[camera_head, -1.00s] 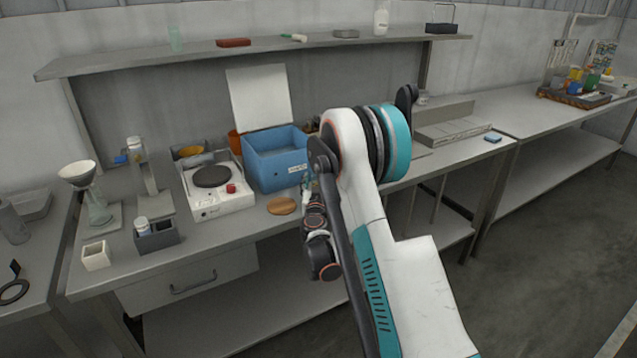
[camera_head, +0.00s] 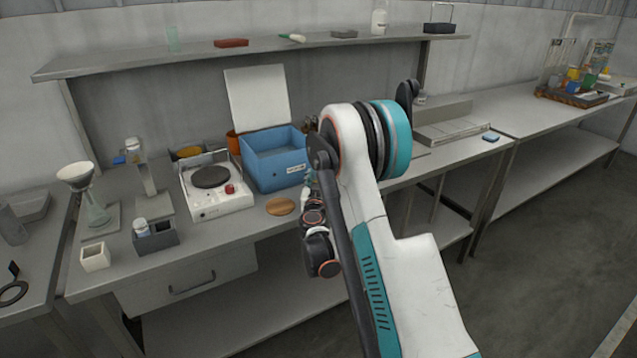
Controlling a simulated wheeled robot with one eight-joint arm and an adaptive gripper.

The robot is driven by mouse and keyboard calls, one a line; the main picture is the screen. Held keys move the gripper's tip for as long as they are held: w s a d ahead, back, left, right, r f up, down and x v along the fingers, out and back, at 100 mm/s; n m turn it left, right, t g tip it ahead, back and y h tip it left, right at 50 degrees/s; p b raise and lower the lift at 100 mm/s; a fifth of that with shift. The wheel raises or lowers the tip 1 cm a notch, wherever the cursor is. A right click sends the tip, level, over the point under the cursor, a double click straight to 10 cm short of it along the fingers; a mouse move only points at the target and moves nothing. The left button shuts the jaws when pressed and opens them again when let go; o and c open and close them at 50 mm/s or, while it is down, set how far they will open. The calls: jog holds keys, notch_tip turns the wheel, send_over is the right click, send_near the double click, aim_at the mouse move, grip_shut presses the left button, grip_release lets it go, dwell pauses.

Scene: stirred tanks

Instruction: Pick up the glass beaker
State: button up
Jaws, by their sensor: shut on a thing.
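My gripper (camera_head: 308,186) is at the right front of the blue box, over the bench edge, and mostly hidden behind my own arm. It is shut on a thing. A small pale greenish patch shows at its tip, which fits the glass beaker, but it is too small and covered to make out its shape or whether it touches the bench.
The blue box (camera_head: 277,170) with its raised white lid stands beside a white hotplate (camera_head: 221,204). A round wooden disc (camera_head: 280,206) lies near the front edge. A shelf (camera_head: 250,53) runs above.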

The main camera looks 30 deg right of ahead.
notch_tip(320, 180, up, 19)
jog(key=p, duration=0.7)
jog(key=s+a+f+n+t+y, duration=0.1)
jog(key=s+a+n+y, duration=0.3)
jog(key=a, duration=0.8)
jog(key=s+a+f+n+t+y, duration=0.15)
jog(key=s+a+y, duration=0.3)
jog(key=a, duration=0.65)
jog(key=w+d+r+m+g+h, duration=0.1)
jog(key=w+d+h, duration=0.3)
jog(key=d, duration=0.7)
jog(key=w+d+r+m+g+h, duration=0.1)
jog(key=w+d+m+h, duration=0.3)
jog(key=d, duration=0.8)
jog(key=shift+w+r, duration=0.25)
jog(key=shift+m+g+h, duration=0.25)
notch_tip(320, 180, down, 20)
jog(key=b, duration=0.7)
jog(key=shift+r+b, duration=0.2)
jog(key=shift+b, duration=0.15)
jog(key=shift+f, duration=0.15)
